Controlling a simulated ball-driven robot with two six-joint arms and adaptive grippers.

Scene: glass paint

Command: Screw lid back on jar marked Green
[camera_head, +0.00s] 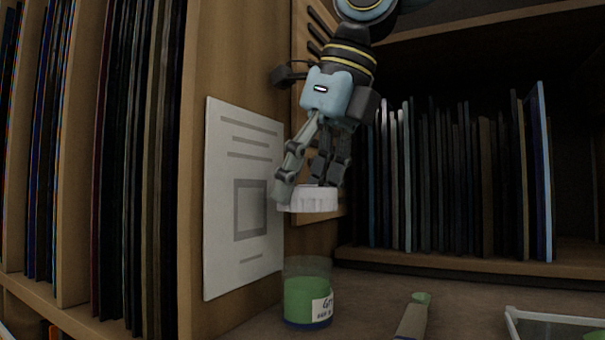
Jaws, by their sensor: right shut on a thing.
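The jar (304,297) is clear, with green paint inside and a white label whose visible letters begin "Gr". It stands upright and uncovered on the work surface, lower middle of the head view. My right gripper (305,187) comes down from the top and is shut on a white ribbed lid (308,201). The lid is held roughly level above the jar's mouth, with a clear gap between them. My left gripper is not in view.
A brush or tool with a green tip (415,314) lies right of the jar. A shallow glass tray or pane (512,322) sits at the lower right corner. A paper sheet (243,200) is on the wooden panel behind left. Shelves hold upright thin sheets (460,180).

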